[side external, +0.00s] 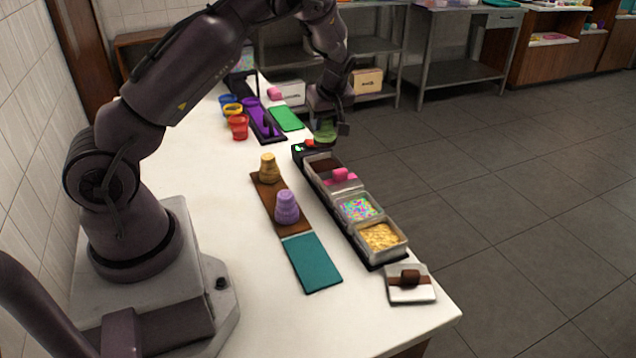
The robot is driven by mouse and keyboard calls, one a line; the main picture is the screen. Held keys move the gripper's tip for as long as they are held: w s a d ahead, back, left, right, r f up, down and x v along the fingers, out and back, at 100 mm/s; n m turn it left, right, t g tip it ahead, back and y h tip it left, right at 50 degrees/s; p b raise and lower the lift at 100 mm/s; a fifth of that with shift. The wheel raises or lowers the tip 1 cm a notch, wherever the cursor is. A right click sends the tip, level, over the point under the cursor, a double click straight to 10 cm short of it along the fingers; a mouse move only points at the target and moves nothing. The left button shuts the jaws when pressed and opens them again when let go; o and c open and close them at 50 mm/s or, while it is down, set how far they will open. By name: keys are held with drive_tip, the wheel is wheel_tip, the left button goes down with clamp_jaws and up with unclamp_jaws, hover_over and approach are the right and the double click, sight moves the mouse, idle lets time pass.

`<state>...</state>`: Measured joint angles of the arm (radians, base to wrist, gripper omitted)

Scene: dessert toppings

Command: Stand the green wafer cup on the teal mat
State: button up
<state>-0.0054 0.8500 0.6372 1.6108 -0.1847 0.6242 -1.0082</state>
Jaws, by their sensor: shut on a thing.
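The green wafer cup (325,131) is at the far right edge of the counter, just above a small black device. My gripper (334,124) is shut on it from above. The fingers partly hide the cup, and I cannot tell whether its base is clear of the device below. The teal mat (313,263) lies flat and bare at the near end of the counter, well away from my gripper.
A brown mat (287,219) beyond the teal one bears tan (269,168) and purple (286,207) wafer cups. Topping tubs (381,239) line the right edge. A black device (303,150) with green digits, a green mat (286,118) and coloured cups (238,128) are farther back.

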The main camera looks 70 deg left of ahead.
drive_tip(key=d, duration=1.7)
drive_tip(key=s+d+f+n+g+h, duration=0.1)
drive_tip(key=s+d+n+g, duration=0.1)
drive_tip(key=s+d+n, duration=0.35)
drive_tip(key=s+d+f+n+g+h, duration=0.1)
drive_tip(key=s+d+n+g+h, duration=0.1)
drive_tip(key=s+n, duration=0.6)
drive_tip(key=shift+s+a+f, duration=0.1)
drive_tip(key=shift+s+f, duration=0.05)
drive_tip(key=shift+f, duration=3.55)
drive_tip(key=o, duration=0.3)
drive_tip(key=shift+f, duration=0.15)
drive_tip(key=o, duration=0.4)
